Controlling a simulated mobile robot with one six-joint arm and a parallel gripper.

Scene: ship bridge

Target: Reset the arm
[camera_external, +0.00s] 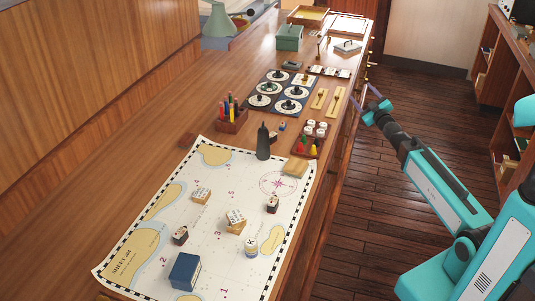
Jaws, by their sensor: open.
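My gripper (374,104) is open and empty, at the end of my teal arm. It hangs over or beside the right edge of the long wooden counter (170,118), near the brass strips. Its two purple-grey fingers are spread apart. My arm reaches in from the lower right, over the dark floor. No object shows between the fingers.
A chart (165,245) with several small blocks and a blue box (185,271) lies in front. A dark tower piece (263,142), a marker holder (231,121), a dial panel (277,94) and a green box (290,37) stand farther back. The floor (380,185) is clear.

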